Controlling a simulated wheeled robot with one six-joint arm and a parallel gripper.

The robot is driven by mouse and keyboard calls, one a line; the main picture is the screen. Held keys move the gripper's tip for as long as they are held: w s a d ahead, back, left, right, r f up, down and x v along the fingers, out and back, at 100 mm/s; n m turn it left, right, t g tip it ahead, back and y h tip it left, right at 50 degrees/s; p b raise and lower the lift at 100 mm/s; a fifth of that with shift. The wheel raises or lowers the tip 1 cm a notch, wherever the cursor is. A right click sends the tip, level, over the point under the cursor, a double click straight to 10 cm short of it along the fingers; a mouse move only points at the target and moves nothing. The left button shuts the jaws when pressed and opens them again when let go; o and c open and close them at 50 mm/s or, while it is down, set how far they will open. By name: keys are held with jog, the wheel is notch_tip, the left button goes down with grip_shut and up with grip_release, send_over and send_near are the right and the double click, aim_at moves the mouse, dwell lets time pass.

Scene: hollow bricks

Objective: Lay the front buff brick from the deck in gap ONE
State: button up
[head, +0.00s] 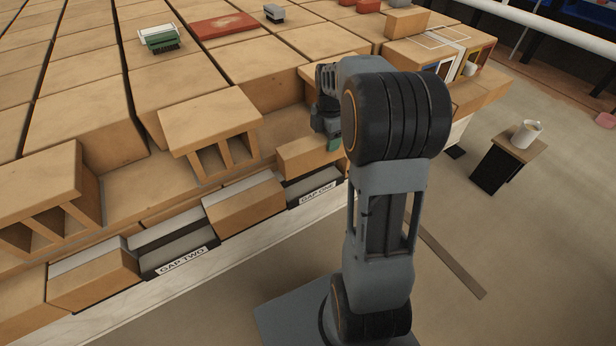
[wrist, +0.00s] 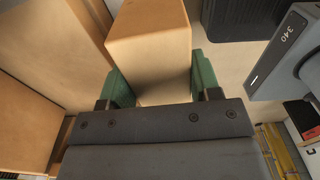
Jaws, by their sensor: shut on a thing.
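My gripper (head: 333,140) is shut on a buff brick (head: 306,158), with only part of the jaws showing past my arm in the head view. In the wrist view, the green fingertips of my gripper (wrist: 160,80) press on both sides of the buff brick (wrist: 148,38). The brick is over gap ONE (head: 313,186), above its label at the right end of the wall's front row. Whether its underside touches anything I cannot tell. Gap TWO (head: 178,252) lies farther left, open and empty.
A laid brick (head: 243,204) stands between the gaps. Another buff brick (head: 405,22) rests at the back right, near white outlines. A hollow brick (head: 210,135) stands behind the front row. A green-backed brush (head: 162,40) lies on the wall top. A mug (head: 526,133) stands on a stool at right.

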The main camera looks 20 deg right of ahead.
jog(key=f, duration=0.2)
jog(key=f+b, duration=0.1)
jog(key=shift+w+f, duration=0.25)
jog(key=shift+f, duration=0.05)
jog(key=shift+f+b, duration=0.7)
jog(key=shift+f, duration=2.35)
jog(key=shift+f, duration=0.2)
jog(key=o, duration=1.4)
jog(key=shift+r, duration=0.1)
